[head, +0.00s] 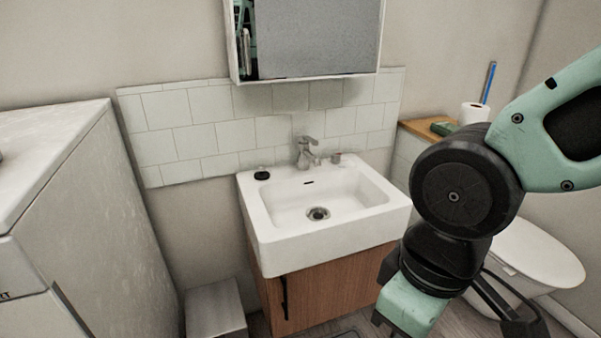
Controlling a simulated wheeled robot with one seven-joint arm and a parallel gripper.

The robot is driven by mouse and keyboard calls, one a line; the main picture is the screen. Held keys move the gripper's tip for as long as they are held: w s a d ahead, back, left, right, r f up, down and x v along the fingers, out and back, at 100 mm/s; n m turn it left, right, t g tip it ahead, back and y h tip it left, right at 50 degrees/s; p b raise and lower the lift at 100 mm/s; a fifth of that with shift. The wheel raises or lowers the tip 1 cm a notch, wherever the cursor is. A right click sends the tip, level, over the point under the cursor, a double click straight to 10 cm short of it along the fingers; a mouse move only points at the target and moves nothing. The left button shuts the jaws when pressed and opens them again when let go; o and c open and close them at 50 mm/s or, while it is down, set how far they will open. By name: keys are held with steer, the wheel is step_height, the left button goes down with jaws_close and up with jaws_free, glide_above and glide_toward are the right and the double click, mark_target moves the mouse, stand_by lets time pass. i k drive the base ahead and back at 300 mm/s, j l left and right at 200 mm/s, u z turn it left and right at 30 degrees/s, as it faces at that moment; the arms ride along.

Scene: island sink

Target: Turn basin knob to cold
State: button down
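A white basin (265,218) sits on a wooden cabinet against the tiled wall. A grey metal faucet (306,157) stands at the middle of its back rim. Its lever knob (307,142) is on top; its exact turn is too small to tell. My arm comes in from the right and reaches down in front of the basin's right side, apart from the faucet. My gripper's fingers are not visible; the arm's end drops below the bottom edge of the picture.
A small black object (262,175) lies on the basin's back left rim. A mirror cabinet (310,40) hangs above the faucet. A white appliance (75,215) stands at left, and a toilet (535,255) at right behind my arm. The space above the basin is clear.

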mark_target(336, 157)
steer(key=i+l+u, duration=0.25)
steer(key=i, duration=0.2)
steer(key=i+l+u, duration=0.25)
steer(key=i+l, duration=0.15)
